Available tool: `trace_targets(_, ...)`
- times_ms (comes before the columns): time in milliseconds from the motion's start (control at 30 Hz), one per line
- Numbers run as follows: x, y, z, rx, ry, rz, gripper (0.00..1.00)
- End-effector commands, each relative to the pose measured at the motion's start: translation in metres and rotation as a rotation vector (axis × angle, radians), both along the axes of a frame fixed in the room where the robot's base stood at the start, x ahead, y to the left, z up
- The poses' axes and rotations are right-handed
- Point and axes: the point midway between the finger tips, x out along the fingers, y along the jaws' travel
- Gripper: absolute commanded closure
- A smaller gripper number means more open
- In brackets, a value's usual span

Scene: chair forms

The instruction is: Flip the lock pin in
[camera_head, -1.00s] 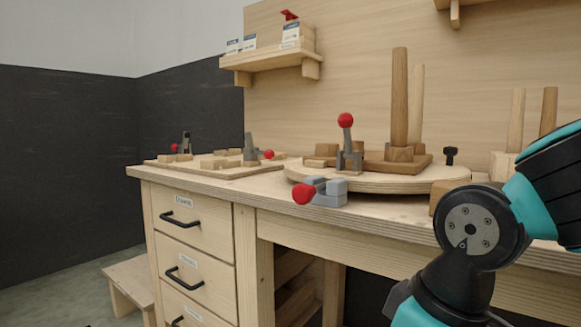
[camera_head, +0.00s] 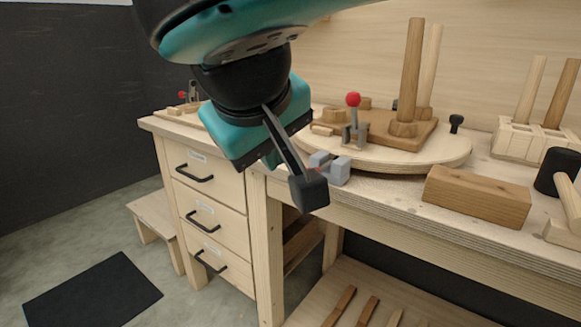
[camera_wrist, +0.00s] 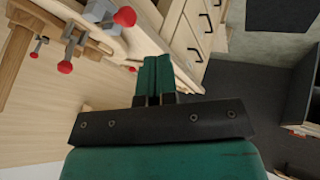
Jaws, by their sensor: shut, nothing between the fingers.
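The lock pin is a grey metal block (camera_head: 332,168) at the table's front edge, beside the round board. Its red knob (camera_wrist: 125,16) shows at the top of the wrist view, pointing outward from the grey block (camera_wrist: 98,12). In the head view the knob is mostly hidden behind my arm's end. My gripper (camera_wrist: 154,72) is shut and empty, its teal fingers together. It is apart from the knob, which lies above and left of the fingertips in the wrist view. In the head view my gripper (camera_head: 272,159) hangs in front of the table edge, left of the block.
The round board (camera_head: 440,157) bears a red-balled clamp lever (camera_head: 353,100) and a tall wooden peg (camera_head: 410,70). A wooden block (camera_head: 478,196) lies at the front right. Drawers with black handles (camera_head: 195,178) stand at left.

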Motion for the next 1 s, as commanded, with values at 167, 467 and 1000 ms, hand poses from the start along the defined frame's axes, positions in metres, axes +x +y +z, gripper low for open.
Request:
trace_targets(167,0.012,-0.003,-0.019,-0.003,0.001,-0.003,1.0)
trace_targets(467,0.049,-0.009,-0.071,-0.003,0.002,-0.003,1.0)
trace_targets(1000,0.085,-0.039,-0.08,0.0,0.0,0.0,1.0)
